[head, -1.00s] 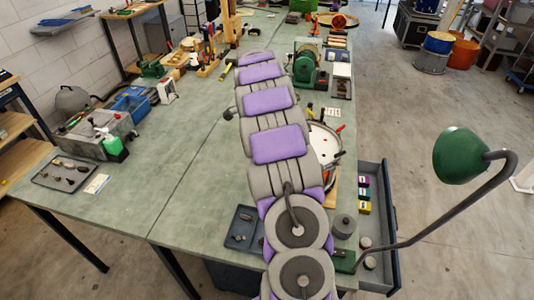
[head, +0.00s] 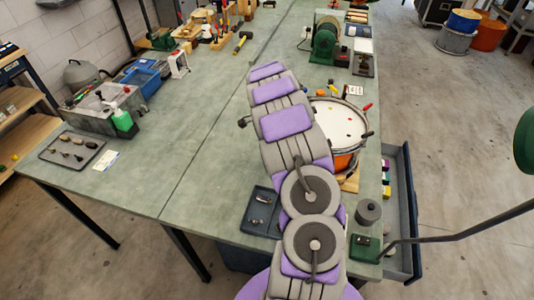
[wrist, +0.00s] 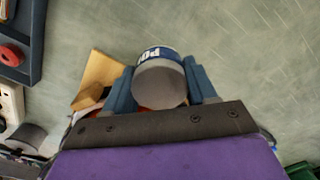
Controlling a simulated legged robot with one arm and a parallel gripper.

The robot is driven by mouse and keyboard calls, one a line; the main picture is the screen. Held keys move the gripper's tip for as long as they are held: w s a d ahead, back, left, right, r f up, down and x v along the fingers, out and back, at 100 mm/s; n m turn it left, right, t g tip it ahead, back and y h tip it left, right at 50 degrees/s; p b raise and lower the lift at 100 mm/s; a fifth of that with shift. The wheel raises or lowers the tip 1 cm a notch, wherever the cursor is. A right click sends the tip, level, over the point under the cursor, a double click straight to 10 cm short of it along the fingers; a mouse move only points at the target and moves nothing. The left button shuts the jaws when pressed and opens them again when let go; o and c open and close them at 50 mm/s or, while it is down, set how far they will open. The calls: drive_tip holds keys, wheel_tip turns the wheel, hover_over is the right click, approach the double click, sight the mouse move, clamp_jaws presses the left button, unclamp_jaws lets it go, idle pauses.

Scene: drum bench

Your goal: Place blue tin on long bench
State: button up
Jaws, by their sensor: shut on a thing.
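In the wrist view, my gripper (wrist: 160,88) is shut on a short round tin (wrist: 160,82). The tin has a blue label band with white lettering and a plain grey end facing the camera. The two dark blue fingers press on its left and right sides. Greenish, scratched surface shows behind it. In the head view, the long green bench (head: 200,150) runs away from me, and my purple and grey arm reaches over it. My gripper and the tin cannot be made out in that view.
A drum (head: 345,120) stands right of my arm, with a grinder (head: 326,42) beyond. A dark tray (head: 258,212) lies near the front edge. An open drawer (head: 405,215) juts out at right, near a lamp (head: 524,140). The bench's left-centre is largely clear.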

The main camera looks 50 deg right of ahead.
drive_tip(key=shift+f, duration=0.65)
drive_tip(key=shift+a+f, duration=0.2)
drive_tip(key=shift+f, duration=0.1)
wheel_tip(320, 180, down, 3)
drive_tip(key=shift+a+f+b, duration=0.1)
drive_tip(key=shift+f+b, duration=0.1)
drive_tip(key=shift+b, duration=0.4)
drive_tip(key=shift+d, duration=0.2)
drive_tip(key=o, duration=1.1)
drive_tip(key=shift+a, duration=0.15)
drive_tip(key=shift+r, duration=0.2)
